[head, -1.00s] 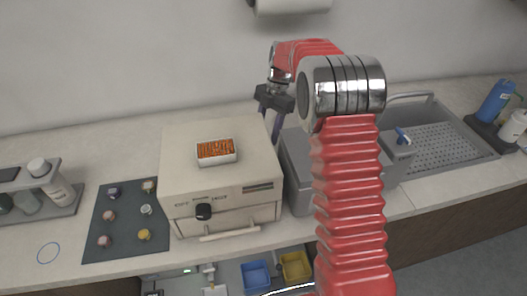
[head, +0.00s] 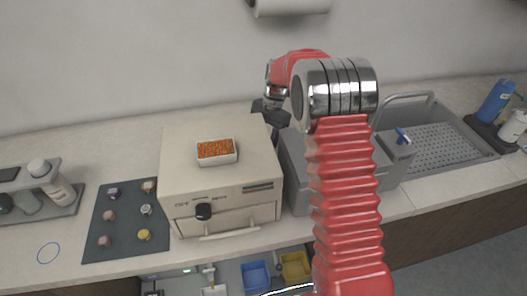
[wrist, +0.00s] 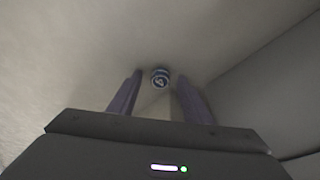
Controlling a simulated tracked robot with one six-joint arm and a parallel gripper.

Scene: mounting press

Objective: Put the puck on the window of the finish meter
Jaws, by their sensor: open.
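A small round puck (wrist: 160,79) with a dark blue rim and a pale marking shows in the wrist view, on the light surface ahead of my gripper (wrist: 159,76). The two fingers are apart, one on each side of the puck in the picture; I cannot tell whether they reach it. In the head view my gripper (head: 271,113) is low behind the right rear corner of the beige oven, with its fingertips hidden. The puck is hidden there. I cannot pick out the finish meter or its window with certainty.
The beige oven (head: 185,168) carries a tray of orange pieces (head: 216,152). A grey box (head: 297,160) stands close on its right, leaving a narrow gap. A dark mat (head: 125,225) holds several small pucks. A sink (head: 447,110) is at right. Free counter lies behind the mat.

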